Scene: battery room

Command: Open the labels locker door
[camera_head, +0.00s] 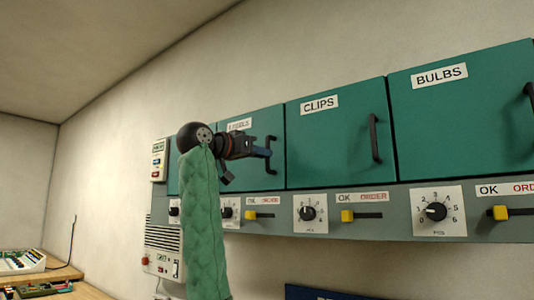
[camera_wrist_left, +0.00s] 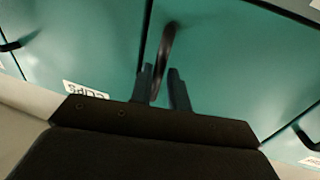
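The labels locker door (camera_head: 262,120) is a green panel, flush with its neighbours and closed. Its label (camera_head: 239,125) is partly covered by my left arm. Its dark handle (camera_head: 268,165) is upright near the door's right edge. My left gripper (camera_head: 266,150) is at this handle. In the left wrist view the handle (camera_wrist_left: 166,42) runs between the two fingers of the gripper (camera_wrist_left: 161,82). The fingers stand apart, with a small gap showing beside the handle. My right gripper is not in view.
The clips door (camera_head: 335,135) and the bulbs door (camera_head: 465,110) are closed to the right, with their own handles. Below runs a grey panel (camera_head: 385,226) with dials and yellow sliders. A workbench (camera_head: 85,291) stands at the lower left.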

